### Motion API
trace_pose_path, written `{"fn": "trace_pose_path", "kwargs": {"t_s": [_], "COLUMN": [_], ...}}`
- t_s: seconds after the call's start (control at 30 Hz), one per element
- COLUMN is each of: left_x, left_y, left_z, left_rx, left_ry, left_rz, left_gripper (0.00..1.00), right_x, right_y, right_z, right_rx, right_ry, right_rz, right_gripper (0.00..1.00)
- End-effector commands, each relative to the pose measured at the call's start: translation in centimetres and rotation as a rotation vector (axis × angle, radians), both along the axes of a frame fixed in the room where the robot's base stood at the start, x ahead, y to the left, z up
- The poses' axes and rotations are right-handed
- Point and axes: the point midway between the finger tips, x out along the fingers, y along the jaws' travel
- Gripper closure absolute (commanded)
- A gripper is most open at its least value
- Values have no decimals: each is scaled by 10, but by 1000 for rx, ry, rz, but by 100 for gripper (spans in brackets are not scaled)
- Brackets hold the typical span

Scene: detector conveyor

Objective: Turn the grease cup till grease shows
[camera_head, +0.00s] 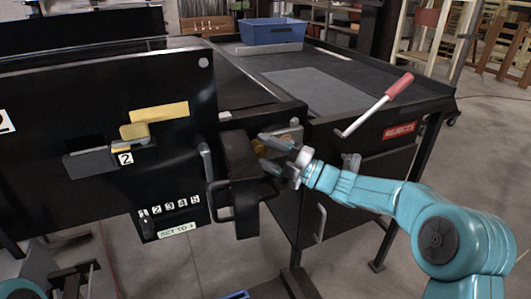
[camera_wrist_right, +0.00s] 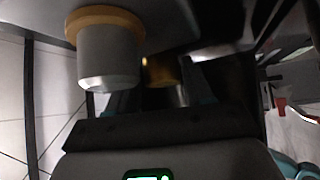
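A small brass-yellow fitting, apparently the grease cup (camera_head: 259,147), sits in the recess at the right end of the black machine. My right gripper (camera_head: 267,154) reaches in from the right with its two fingers spread, one above and one below the cup. In the right wrist view the brass cup (camera_wrist_right: 163,70) shows dimly between the dark fingers. I cannot tell whether they touch it. No grease can be made out. The end of my left gripper is not in view.
A grey cylinder with an orange collar (camera_wrist_right: 108,55) hangs close to the gripper in the wrist view. A black bracket with a handle (camera_head: 240,185) stands left of the cup. A red-handled lever (camera_head: 378,103) rises at the right, beside the REJECTS label (camera_head: 399,131). A blue bin (camera_head: 272,31) stands behind.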

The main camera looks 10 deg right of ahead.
Motion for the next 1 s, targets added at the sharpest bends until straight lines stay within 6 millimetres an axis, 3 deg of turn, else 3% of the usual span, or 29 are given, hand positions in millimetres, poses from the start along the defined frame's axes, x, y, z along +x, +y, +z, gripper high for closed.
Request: {"fn": "trace_pose_path", "kwargs": {"t_s": [0.27, 0.7, 1.0], "left_x": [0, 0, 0], "left_y": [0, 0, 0], "left_z": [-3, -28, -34], "left_rx": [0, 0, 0], "left_ry": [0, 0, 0], "left_rz": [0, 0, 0], "left_gripper": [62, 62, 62], "right_x": [-5, -65, -90], "right_y": [-7, -92, -125], "right_z": [-5, -31, -39], "right_rx": [-1, -2, -1], "right_ry": [3, 2, 2], "right_rz": [0, -3, 0], "right_gripper": [49, 49, 49]}}
